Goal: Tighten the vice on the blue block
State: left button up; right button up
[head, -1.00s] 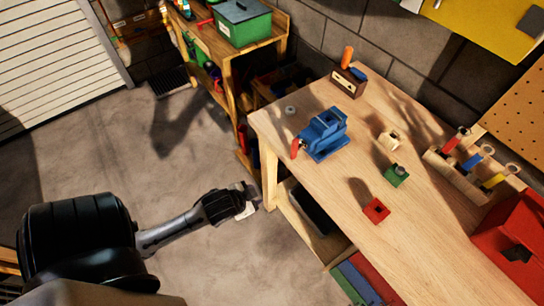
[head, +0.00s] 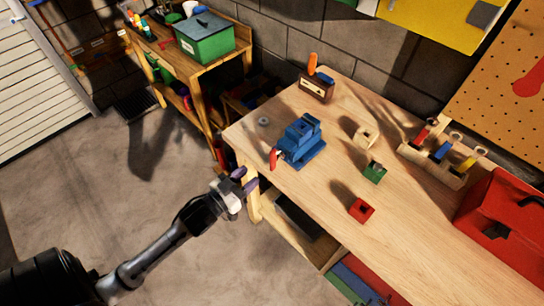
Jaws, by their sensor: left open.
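The blue vice (head: 301,142) stands on the wooden workbench (head: 318,192) near its left edge. Its red handle (head: 274,158) is at the vice's left end, by the bench edge. I cannot make out a separate blue block between the jaws, as vice and block would be the same colour at this size. My left gripper (head: 246,182) is open and empty, just off the bench's left edge, below and left of the red handle and apart from it. My right gripper is not in view.
A red block (head: 361,210), a green block (head: 375,172) and a pale wooden block (head: 365,135) stand right of the vice. A tool rack (head: 438,160) and a red toolbox (head: 508,215) are further right. A small grey ring (head: 263,122) lies behind the handle.

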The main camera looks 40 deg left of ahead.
aim_at(270, 159)
pick_arm(q)
jog(key=w, duration=1)
jog(key=shift+d+b, duration=0.25)
jog(key=shift+b, duration=0.05)
grip_shut()
